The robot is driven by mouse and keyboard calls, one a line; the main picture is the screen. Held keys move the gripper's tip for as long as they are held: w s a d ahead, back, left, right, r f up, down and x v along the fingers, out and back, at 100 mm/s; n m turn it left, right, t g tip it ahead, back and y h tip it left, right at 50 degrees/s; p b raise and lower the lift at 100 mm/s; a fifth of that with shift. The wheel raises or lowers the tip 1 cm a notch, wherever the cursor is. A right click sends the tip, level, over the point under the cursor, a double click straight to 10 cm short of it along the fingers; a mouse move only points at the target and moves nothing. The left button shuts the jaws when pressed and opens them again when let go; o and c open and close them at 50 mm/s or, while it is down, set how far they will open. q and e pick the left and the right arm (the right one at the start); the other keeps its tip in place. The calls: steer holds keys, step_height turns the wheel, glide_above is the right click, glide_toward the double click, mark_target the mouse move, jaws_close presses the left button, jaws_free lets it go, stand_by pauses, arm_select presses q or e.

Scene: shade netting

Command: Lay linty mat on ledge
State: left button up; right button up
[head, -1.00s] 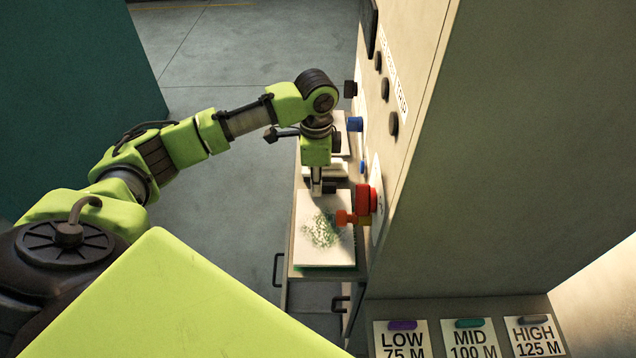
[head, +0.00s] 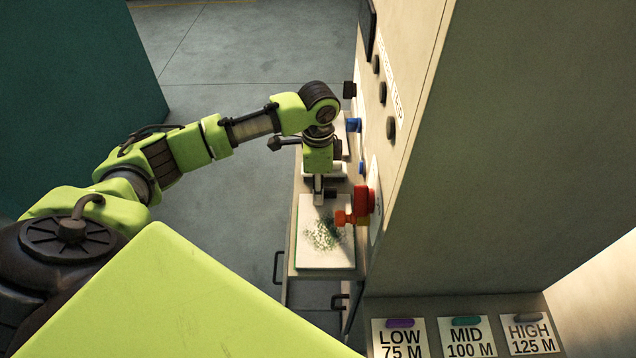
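The linty mat (head: 310,255) is a pale rectangular sheet with a thin green edge and a patch of green and white lint in its middle. It appears to lie flat on the narrow ledge (head: 349,274) beside the tall machine. My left gripper (head: 318,196) points down at the mat's far edge. Its fingers overlap that edge in this view, and I cannot tell whether they are shut on it. My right gripper is not in view.
A red knob (head: 364,200) with an orange part (head: 345,218) juts from the machine panel (head: 420,60) over the mat's right side. Blue knobs (head: 354,125) stick out farther back. LOW, MID and HIGH cards (head: 400,343) lie at the lower right.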

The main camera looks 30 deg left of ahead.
arm_select(q)
steer(key=shift+r, duration=0.3)
step_height(320, 180, up, 12)
steer(key=b, duration=0.4)
steer(key=shift+f, duration=0.2)
steer(key=shift+f, duration=0.1)
